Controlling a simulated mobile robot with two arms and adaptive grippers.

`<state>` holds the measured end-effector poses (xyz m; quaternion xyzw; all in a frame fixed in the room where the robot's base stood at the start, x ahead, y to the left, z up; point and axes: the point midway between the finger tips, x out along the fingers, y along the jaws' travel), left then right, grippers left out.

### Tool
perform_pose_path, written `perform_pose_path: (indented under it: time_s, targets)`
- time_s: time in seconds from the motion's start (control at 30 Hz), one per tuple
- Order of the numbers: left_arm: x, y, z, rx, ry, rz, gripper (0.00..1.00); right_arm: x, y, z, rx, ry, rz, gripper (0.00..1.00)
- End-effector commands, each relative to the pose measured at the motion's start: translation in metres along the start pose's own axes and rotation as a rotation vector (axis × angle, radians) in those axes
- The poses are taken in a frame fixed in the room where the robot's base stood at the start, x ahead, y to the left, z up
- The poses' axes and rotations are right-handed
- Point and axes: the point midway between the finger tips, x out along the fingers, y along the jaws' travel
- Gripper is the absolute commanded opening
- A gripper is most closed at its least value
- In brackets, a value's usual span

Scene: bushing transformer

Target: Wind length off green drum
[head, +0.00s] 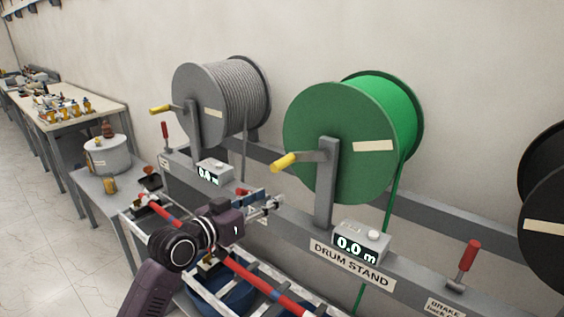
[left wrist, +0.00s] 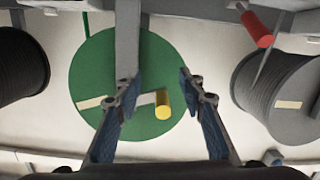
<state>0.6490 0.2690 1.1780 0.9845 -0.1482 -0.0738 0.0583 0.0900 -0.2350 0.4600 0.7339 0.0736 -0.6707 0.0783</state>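The green drum (head: 345,145) sits on the drum stand (head: 350,263), with a green cable hanging down from its right side. Its crank has a yellow handle (head: 284,162) that points left. A counter (head: 360,243) below it reads 0.0 m. My left gripper (head: 276,203) is in front of the stand, below and left of the handle, and apart from it. In the left wrist view the drum (left wrist: 100,70) appears inverted, and the yellow handle (left wrist: 162,105) shows between my open, empty fingers (left wrist: 158,88). My right gripper is not in view.
A grey drum (head: 200,105) with its own yellow crank handle (head: 161,110) stands to the left, and a black drum (head: 550,200) to the right. Red brake levers (head: 469,255) rise from the stand. A red bar (head: 250,275) and blue bins lie below. A side table holds a white pot (head: 107,157).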

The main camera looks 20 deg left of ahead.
Motion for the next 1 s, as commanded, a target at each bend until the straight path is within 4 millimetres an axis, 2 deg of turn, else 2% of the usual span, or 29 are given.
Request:
perform_pose_path:
  time_s: [0.03,0.1,0.2,0.33,0.7,1.0]
  targets:
    - [-0.001,-0.002,-0.027,0.002,0.05,0.008,0.37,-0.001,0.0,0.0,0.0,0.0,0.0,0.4]
    - [-0.003,-0.003,-0.05,0.0,0.095,0.018,0.37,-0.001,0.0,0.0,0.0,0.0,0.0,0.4]
    - [-0.002,-0.004,-0.065,-0.003,0.125,0.024,0.37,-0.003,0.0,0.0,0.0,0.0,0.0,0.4]
    - [0.009,-0.004,-0.07,-0.008,0.129,0.025,0.37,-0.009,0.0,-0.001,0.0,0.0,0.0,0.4]
    - [0.061,-0.003,-0.075,-0.006,0.126,0.024,0.37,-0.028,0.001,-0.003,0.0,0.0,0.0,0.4]
    - [0.073,-0.002,-0.073,-0.003,0.125,0.024,0.37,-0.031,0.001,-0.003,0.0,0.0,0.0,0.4]
